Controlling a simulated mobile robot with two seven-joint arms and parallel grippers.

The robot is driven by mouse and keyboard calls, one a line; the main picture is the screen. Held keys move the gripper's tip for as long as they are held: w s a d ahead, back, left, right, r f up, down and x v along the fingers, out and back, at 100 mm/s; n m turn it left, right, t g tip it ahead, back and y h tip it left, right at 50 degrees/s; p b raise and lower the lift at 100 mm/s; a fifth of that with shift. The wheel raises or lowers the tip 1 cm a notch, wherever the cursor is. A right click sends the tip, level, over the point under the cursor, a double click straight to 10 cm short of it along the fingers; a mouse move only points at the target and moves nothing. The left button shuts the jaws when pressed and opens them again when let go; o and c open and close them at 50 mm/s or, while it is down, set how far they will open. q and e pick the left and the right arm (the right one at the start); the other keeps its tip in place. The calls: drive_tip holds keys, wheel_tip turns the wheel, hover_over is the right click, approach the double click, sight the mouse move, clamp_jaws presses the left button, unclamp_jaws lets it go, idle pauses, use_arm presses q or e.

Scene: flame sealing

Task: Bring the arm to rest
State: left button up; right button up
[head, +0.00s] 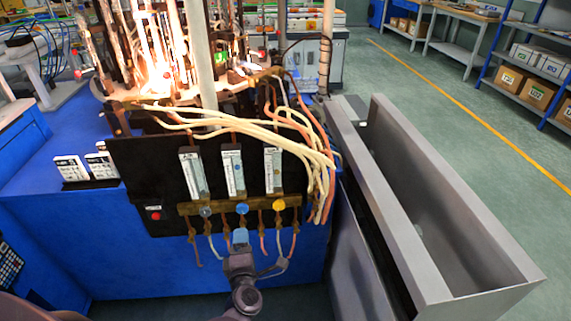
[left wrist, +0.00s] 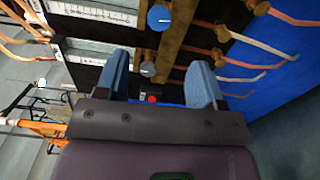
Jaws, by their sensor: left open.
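My left gripper (head: 240,238) is just below the knob row on the black panel (head: 150,170). In the left wrist view its two blue fingers (left wrist: 160,82) are apart with nothing held between them. A blue knob (head: 242,208) sits above the gripper, with a grey knob (head: 205,212) to its left and a yellow knob (head: 279,205) to its right. The wrist view also shows the blue knob (left wrist: 159,18) and the grey knob (left wrist: 148,69), beyond the fingertips. My right gripper is not in view.
Bright flames (head: 157,72) burn among glass tubes at the upper left. Pale and orange hoses (head: 285,140) drape over the panel's right side. A long grey metal trough (head: 445,205) stands on the right. Open green floor (head: 470,135) lies beyond it.

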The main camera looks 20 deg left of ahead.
use_arm(q)
drive_tip(key=d+r+m+t+h, duration=0.25)
drive_tip(key=d+m+h, duration=0.45)
drive_tip(key=m, duration=0.9)
drive_tip(key=s+a+f+m+g+h, duration=0.1)
drive_tip(key=s+m+g, duration=0.1)
drive_tip(key=s, duration=0.4)
drive_tip(key=s+a+f+m+g, duration=0.1)
drive_tip(key=s+f+m+g, duration=0.1)
drive_tip(key=s+m, duration=0.2)
drive_tip(key=s+f+m+g+h, duration=0.1)
drive_tip(key=s+m, duration=0.3)
drive_tip(key=s, duration=0.5)
drive_tip(key=shift+s+a+f+g+h, duration=0.35)
drive_tip(key=shift+f+g, duration=0.25)
drive_tip(key=shift+g, duration=0.25)
drive_tip(key=shift+w, duration=0.1)
